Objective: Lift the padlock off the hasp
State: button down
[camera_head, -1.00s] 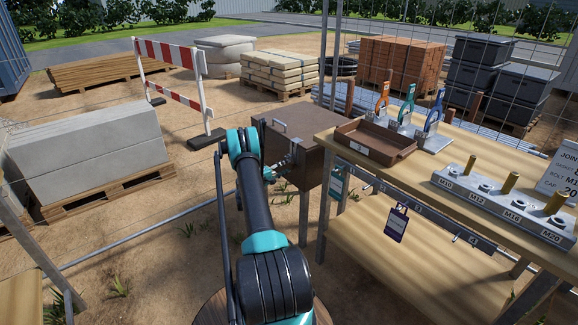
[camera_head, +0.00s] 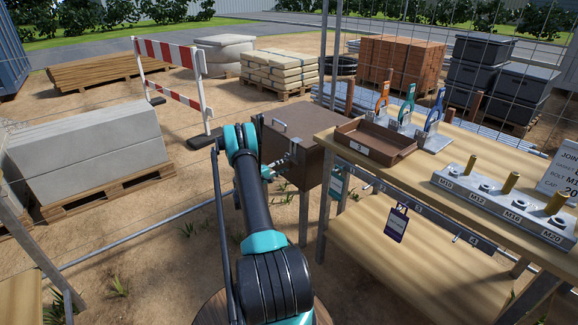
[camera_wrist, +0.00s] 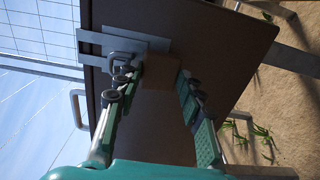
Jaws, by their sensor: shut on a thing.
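The hasp (camera_wrist: 100,44) is a pale metal plate on that box, near the lid edge. The shackle lies close against the hasp; I cannot tell whether it still passes through it. My gripper (camera_wrist: 155,88) has its two teal-and-grey fingers on either side of the padlock body and is shut on it. In the head view my gripper (camera_head: 279,168) is at the box front, mostly hidden by my arm, and the padlock is too small to make out.
The brown box (camera_head: 308,165) has a lid handle (camera_head: 278,127). Right of it is a workbench (camera_head: 440,185) with a brown tray (camera_head: 375,143), clamps and a bolt block (camera_head: 500,205). Tags hang from its front rail.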

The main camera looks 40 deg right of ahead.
jog(key=a, duration=0.5)
jog(key=shift+s+r, duration=0.2)
jog(key=shift+r, duration=0.05)
dwell(0.3)
jog(key=c, duration=1.6)
grip_release()
grip_shut()
